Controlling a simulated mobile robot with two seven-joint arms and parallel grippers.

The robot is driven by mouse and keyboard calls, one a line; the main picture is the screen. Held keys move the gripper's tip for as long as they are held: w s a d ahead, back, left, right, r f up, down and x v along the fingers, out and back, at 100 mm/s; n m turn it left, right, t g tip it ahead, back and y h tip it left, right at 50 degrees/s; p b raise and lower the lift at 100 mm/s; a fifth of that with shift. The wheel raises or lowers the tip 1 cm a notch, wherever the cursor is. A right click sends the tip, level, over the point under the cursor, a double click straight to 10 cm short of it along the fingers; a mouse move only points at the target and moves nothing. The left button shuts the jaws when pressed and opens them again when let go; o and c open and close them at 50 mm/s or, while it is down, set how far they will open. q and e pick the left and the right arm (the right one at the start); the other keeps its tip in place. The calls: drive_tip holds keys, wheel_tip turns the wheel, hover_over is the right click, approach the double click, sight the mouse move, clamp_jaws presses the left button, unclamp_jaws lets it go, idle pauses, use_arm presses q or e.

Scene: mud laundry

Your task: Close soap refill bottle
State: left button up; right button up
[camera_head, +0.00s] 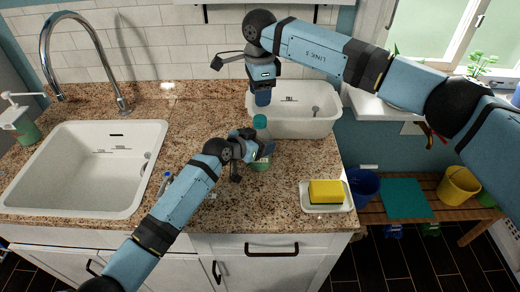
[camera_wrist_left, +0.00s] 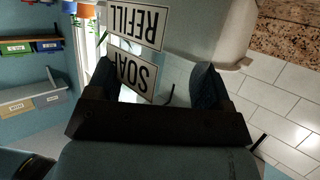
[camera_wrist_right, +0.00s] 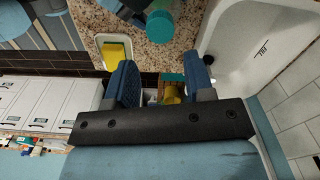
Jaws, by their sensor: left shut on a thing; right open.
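The soap refill bottle (camera_head: 262,162) stands on the granite counter in the head view, with a teal cap (camera_head: 259,121) at its top. I cannot tell whether the cap is fully seated. My left gripper (camera_head: 262,147) is shut around the bottle's body below the cap. In the left wrist view the bottle's upside-down "SOAP REFILL" label (camera_wrist_left: 137,28) shows between the fingers (camera_wrist_left: 152,85). My right gripper (camera_head: 263,97) is open and empty, pointing down above and just behind the cap. In the right wrist view the teal cap (camera_wrist_right: 160,25) lies beyond the fingers (camera_wrist_right: 162,82), apart from them.
A white basin (camera_head: 292,128) stands right behind the bottle. A white dish (camera_head: 327,208) with a yellow sponge (camera_head: 325,191) sits at the counter's right front. A sink (camera_head: 80,170) is at left. Buckets, one yellow (camera_head: 458,187), stand beyond the counter's right edge.

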sight(260, 118)
drive_tip(key=m, duration=0.2)
drive_tip(key=shift+m, duration=0.4)
drive_tip(key=shift+f, duration=4)
drive_tip(key=c, duration=0.8)
drive_tip(key=shift+o, duration=0.2)
drive_tip(key=m, duration=0.5)
drive_tip(key=o, duration=1.1)
